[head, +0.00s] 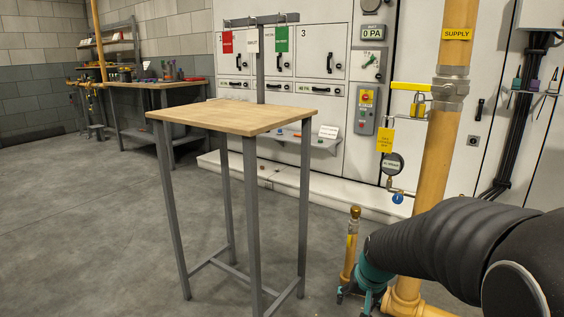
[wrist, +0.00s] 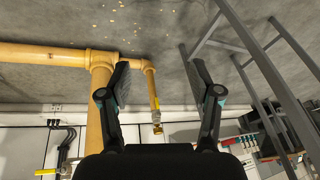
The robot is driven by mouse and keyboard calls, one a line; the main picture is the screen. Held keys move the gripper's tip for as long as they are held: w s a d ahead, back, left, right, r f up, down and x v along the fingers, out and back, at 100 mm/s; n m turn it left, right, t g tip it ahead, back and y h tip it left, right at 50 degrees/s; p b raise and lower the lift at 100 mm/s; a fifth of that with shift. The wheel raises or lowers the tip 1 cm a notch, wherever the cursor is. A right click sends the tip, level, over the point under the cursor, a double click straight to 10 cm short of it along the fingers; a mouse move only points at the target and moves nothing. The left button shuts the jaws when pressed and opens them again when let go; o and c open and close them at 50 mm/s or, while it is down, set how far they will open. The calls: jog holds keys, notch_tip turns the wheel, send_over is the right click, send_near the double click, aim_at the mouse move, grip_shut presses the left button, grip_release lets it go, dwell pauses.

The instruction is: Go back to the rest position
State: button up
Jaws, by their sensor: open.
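My gripper (wrist: 160,78) is open in the wrist view, its two dark fingers spread apart with nothing held between them. A yellow pipe stub with a brass cap (wrist: 156,112) shows in the gap between the fingers, farther off. In the head view my black arm reaches in from the right, and the teal part of my gripper (head: 352,292) is low beside the yellow supply pipe (head: 437,170). The fingertips are mostly hidden there. The capped stub also shows in the head view (head: 350,245), just behind the gripper. I cannot tell whether they touch.
A tall wood-topped table (head: 235,115) stands left of my arm. Behind it is a white panel wall (head: 350,95) with a yellow-handled valve (head: 420,88) and a gauge (head: 392,163). A workbench (head: 150,85) is at the back left. The left floor is clear.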

jog(key=s+a+r+n+p, duration=0.1)
jog(key=s+r, duration=0.6)
jog(key=s, duration=0.4)
jog(key=s+a+r+n+t+p, duration=0.1)
jog(key=s+r, duration=0.5)
jog(key=s, duration=0.5)
jog(key=shift+r+n+t+h, duration=0.3)
jog(key=shift+r, duration=0.1)
